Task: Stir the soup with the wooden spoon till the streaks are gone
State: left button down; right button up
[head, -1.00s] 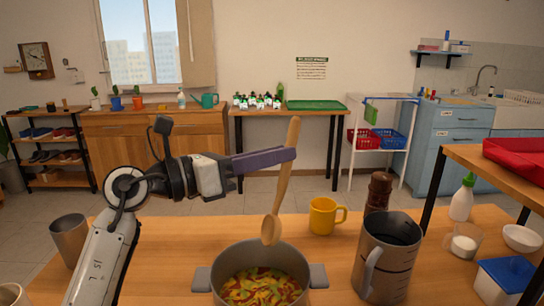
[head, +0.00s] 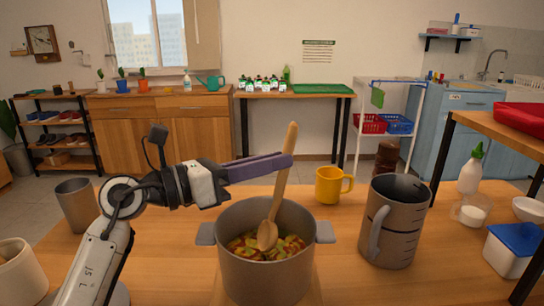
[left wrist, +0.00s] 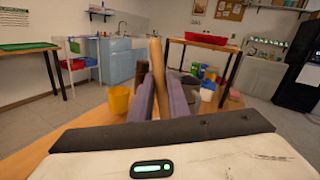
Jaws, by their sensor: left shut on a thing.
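The wooden spoon (head: 283,178) is tilted a little, its bowl end down inside the grey pot (head: 268,275) at the soup. My left gripper (head: 286,161) is shut on the spoon's handle above the pot; the handle also shows between the fingers in the left wrist view (left wrist: 156,70). The soup (head: 246,243) shows red, yellow and green streaks or pieces. How deep the spoon's bowl sits in it is hard to tell. My right gripper is not in view.
A grey measuring jug (head: 393,225) stands right of the pot, with a yellow mug (head: 330,184) behind. A brown mill (head: 386,160) is behind the jug. A metal cup (head: 76,204) stands at left. A blue-lidded box (head: 512,250) is at right.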

aim_at(276, 183)
pick_arm(q)
jog(key=f, duration=0.1)
jog(key=f+b, duration=0.1)
jog(key=s+f, duration=0.1)
jog(key=shift+s+a+b, duration=0.1)
jog(key=shift+a+b, duration=0.25)
jog(key=shift+b, duration=0.05)
jog(key=shift+s+a+f, duration=0.15)
jog(key=shift+s+f, duration=0.05)
jog(key=shift+f, duration=0.2)
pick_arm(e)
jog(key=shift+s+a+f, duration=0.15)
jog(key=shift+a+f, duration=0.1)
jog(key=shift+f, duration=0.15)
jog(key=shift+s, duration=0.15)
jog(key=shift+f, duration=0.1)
